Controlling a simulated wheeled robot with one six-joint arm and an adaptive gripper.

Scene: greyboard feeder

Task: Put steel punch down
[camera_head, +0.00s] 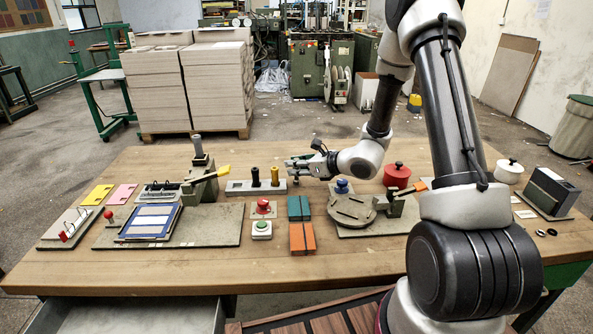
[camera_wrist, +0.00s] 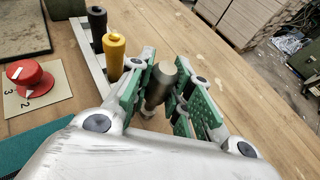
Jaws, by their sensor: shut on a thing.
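The steel punch (camera_wrist: 160,82) is a grey metal cylinder, upright between the green pads of my gripper (camera_wrist: 164,90) in the wrist view. My gripper is shut on it. In the head view my gripper (camera_head: 303,163) is low over the table at the right end of the punch rack (camera_head: 237,185). The rack is a light grey bar holding a black punch (camera_head: 255,177) and a yellow punch (camera_head: 275,176). Both also show in the wrist view, left of my gripper. I cannot tell whether the steel punch's lower end touches the table.
A red knob on a numbered plate (camera_head: 264,207), a teal block (camera_head: 298,208) and an orange block (camera_head: 302,239) are in front of the rack. A grey fixture with a round plate (camera_head: 352,210) and a red pot (camera_head: 397,175) stand to the right. The table behind my gripper is clear.

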